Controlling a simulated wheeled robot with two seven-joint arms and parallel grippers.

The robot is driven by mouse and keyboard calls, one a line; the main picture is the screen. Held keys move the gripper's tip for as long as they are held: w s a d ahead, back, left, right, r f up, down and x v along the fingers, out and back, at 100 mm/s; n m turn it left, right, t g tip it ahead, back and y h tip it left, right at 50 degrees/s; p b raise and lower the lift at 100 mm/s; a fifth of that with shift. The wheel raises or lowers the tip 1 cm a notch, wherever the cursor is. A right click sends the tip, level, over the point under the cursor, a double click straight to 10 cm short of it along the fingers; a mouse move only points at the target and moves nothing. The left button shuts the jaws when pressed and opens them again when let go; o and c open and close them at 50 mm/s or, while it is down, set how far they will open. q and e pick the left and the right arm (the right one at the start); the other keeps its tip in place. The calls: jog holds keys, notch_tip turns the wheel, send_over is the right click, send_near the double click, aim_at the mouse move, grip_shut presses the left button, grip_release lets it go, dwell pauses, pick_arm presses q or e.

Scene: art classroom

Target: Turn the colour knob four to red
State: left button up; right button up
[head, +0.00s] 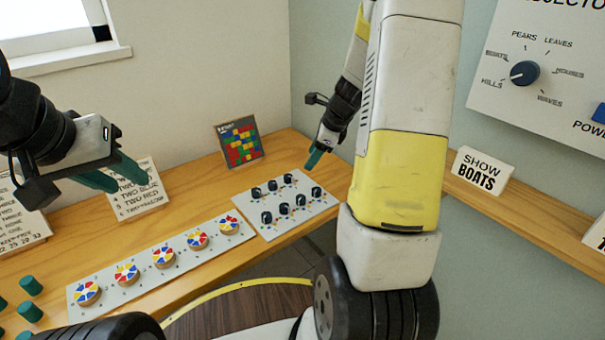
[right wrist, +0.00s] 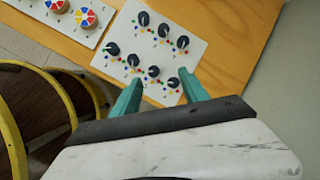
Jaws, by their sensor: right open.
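A white panel (head: 315,212) on the wooden bench carries several black knobs (head: 266,217) in two rows. In the right wrist view, small coloured dots ring each black knob (right wrist: 154,72). Their numbers are too small to read, so I cannot tell which is knob four. My right gripper (head: 316,160) is open and empty above the panel's far side. In the right wrist view its teal fingers (right wrist: 160,90) are apart, with knobs visible between and beyond them. My left gripper (head: 122,178) is open and empty, over the bench at the left, away from the panel.
A strip (head: 145,268) with several red, blue and yellow colour wheels lies left of the knob panel. A coloured block picture (head: 240,145) and a text card (head: 138,190) stand behind. Green pegs (head: 30,311) stand at the lower left. A "SHOW BOATS" sign (head: 478,170) stands right.

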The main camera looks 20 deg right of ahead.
aim_at(317, 189)
jog(key=w+d+f+m, duration=0.1)
jog(key=f+m, duration=0.1)
jog(key=f, duration=0.3)
jog(key=w+d+f+m, duration=0.1)
jog(key=w+f, duration=0.1)
jog(key=f, duration=0.4)
jog(key=w+d+f+m, duration=0.1)
jog(key=f+m, duration=0.1)
jog(key=f, duration=0.3)
jog(key=shift+w+d+f+m+h, duration=0.15)
jog(key=shift+w+d+m+h, duration=0.05)
jog(key=shift+d+m+h, duration=0.1)
jog(key=shift+g, duration=0.3)
jog(key=shift+c, duration=0.2)
grip_shut()
